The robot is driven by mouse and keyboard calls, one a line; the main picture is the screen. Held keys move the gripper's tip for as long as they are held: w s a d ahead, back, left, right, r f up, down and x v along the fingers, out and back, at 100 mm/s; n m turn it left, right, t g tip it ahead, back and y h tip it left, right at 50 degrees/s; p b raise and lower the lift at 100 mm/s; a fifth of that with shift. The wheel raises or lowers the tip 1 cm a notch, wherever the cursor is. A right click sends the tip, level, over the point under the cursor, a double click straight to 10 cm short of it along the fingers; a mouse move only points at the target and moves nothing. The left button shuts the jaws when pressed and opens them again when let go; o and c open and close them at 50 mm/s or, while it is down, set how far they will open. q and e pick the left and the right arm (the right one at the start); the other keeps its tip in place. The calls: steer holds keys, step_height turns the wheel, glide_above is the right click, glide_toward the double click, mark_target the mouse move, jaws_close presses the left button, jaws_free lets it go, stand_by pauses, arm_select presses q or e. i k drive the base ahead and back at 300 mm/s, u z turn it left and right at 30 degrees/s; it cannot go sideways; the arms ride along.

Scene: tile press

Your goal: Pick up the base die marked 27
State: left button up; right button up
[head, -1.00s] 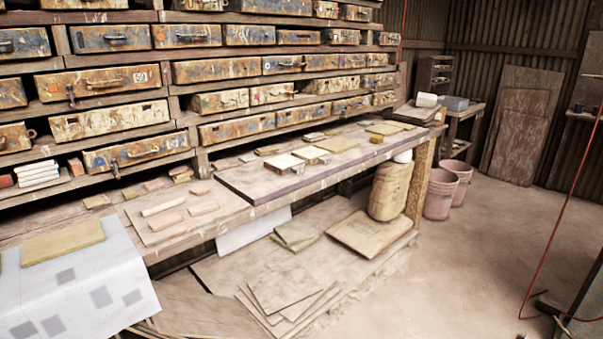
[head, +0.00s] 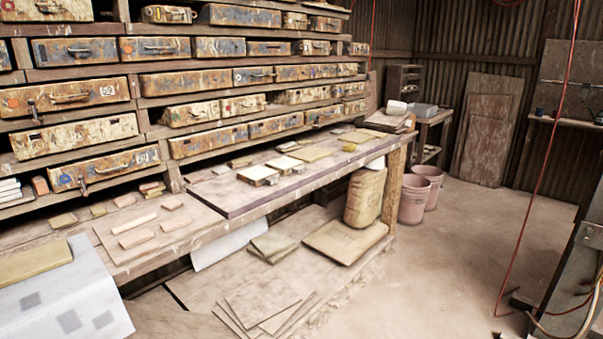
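A rack of worn, paint-stained metal cases with handles (head: 88,134) fills the left and middle of the head view on several shelves. Some cases carry small labels or marks, and one mark on a case at the left (head: 65,95) looks like a number. I cannot read a 27 on any of them, so I cannot tell which thing is the base die. Small pale blocks (head: 258,175) lie on the workbench below the rack. Neither of my grippers is in view.
The long wooden workbench (head: 205,232) runs along the rack, with flat boards, a sack (head: 364,197) and pink buckets (head: 414,199) below or beside it. Grey machinery (head: 575,270) with cables stands at the right edge. The concrete floor (head: 440,270) between is clear.

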mark_target(256, 176)
steer(key=z, duration=0.4)
steer(key=i, duration=2.15)
steer(key=u, duration=0.35)
